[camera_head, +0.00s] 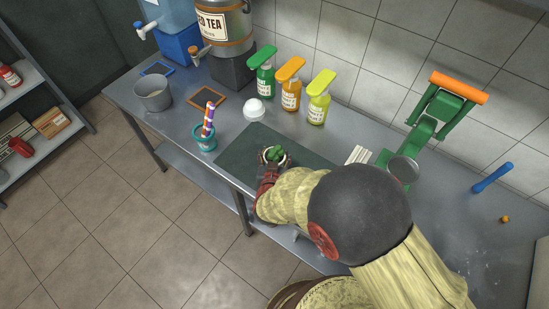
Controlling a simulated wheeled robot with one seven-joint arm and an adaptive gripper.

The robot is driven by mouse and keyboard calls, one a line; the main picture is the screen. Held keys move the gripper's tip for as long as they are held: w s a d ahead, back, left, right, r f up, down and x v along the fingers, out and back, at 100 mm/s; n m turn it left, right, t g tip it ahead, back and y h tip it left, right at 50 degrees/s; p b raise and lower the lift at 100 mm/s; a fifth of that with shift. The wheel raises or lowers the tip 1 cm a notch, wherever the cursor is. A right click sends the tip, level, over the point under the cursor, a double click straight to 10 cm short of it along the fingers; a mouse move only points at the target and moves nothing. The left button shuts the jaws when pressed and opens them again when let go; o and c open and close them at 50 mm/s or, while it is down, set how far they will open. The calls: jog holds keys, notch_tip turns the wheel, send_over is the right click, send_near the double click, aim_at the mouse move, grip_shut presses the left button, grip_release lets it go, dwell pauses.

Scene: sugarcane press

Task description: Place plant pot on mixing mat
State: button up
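The mixing mat, a flat dark green rectangle (238,160), lies on the steel counter. Its right part is hidden behind my arm. A small pot with a pale rim and a green plant (278,153) shows over the mat, right at the end of my gripper (268,162). My gripper is dark red and reaches in from the lower right. Its fingers are too small and too covered to show whether they close on the pot. I cannot tell whether the pot touches the mat.
A teal cup with colourful straws (205,141) stands left of the mat, and a white dome-shaped item (254,110) behind it. Syrup bottles (291,88) line the wall. A green press (436,115) stands right. A metal pot (154,94) sits far left.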

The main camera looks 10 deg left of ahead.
jog(key=shift+w+a+f, duration=0.2)
jog(key=shift+f, duration=0.15)
jog(key=shift+f+b, duration=0.75)
jog(key=shift+f, duration=0.65)
jog(key=shift+f, duration=0.15)
jog(key=o, duration=1.6)
jog(key=shift+o, duration=0.2)
jog(key=shift+s+r, duration=0.25)
jog(key=p+v, duration=0.3)
jog(key=v, duration=0.8)
jog(key=shift+s, duration=0.25)
